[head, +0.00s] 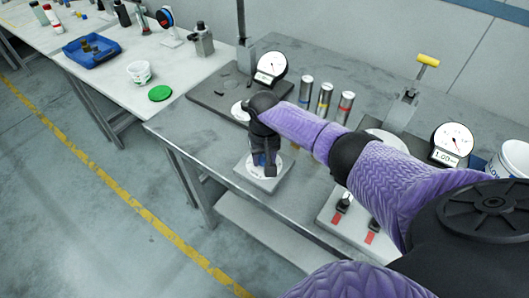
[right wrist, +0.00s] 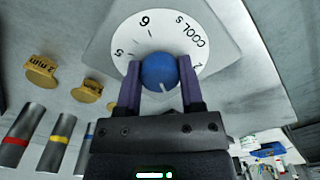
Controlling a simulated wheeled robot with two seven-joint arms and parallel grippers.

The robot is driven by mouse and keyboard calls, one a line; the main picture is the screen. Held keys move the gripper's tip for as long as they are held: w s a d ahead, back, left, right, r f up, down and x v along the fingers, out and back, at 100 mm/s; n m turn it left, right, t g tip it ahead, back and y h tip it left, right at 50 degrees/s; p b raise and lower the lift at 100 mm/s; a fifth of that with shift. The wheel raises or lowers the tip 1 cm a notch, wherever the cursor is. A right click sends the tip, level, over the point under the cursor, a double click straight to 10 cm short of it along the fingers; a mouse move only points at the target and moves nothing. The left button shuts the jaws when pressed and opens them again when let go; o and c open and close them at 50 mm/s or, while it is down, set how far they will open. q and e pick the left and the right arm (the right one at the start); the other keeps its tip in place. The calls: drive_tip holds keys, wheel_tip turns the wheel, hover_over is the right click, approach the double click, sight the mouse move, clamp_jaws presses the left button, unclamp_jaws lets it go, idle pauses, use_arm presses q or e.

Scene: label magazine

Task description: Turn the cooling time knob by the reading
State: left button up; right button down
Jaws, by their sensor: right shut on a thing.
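The blue cooling time knob (right wrist: 159,70) sits on a round white dial marked "COOL S" (right wrist: 190,32), with the numbers 5 and 6 legible. A pale pointer line on the knob faces the bottom of the right wrist view. My right gripper (right wrist: 158,82) has one finger on each side of the knob and is shut on it. In the head view my right gripper (head: 264,160) points down over the dial's square plate (head: 284,181) and hides the knob. My left gripper is out of view.
Another gauge (head: 271,67) stands at the back. Three metal cylinders with coloured bands (head: 325,97) stand behind my arm. A plate with red-marked switches (head: 368,236) lies to the right. Yellow tags, one marked "2 mm" (right wrist: 41,70), lie near the dial.

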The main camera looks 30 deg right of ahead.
sight(264, 157)
idle(0.4)
drive_tip(key=shift+c, duration=2)
unclamp_jaws()
drive_tip(key=shift+o, duration=0.9)
wheel_tip(264, 157, up, 9)
drive_tip(key=p, duration=0.3)
drive_tip(key=shift+p, duration=0.35)
drive_tip(key=shift+r, duration=0.5)
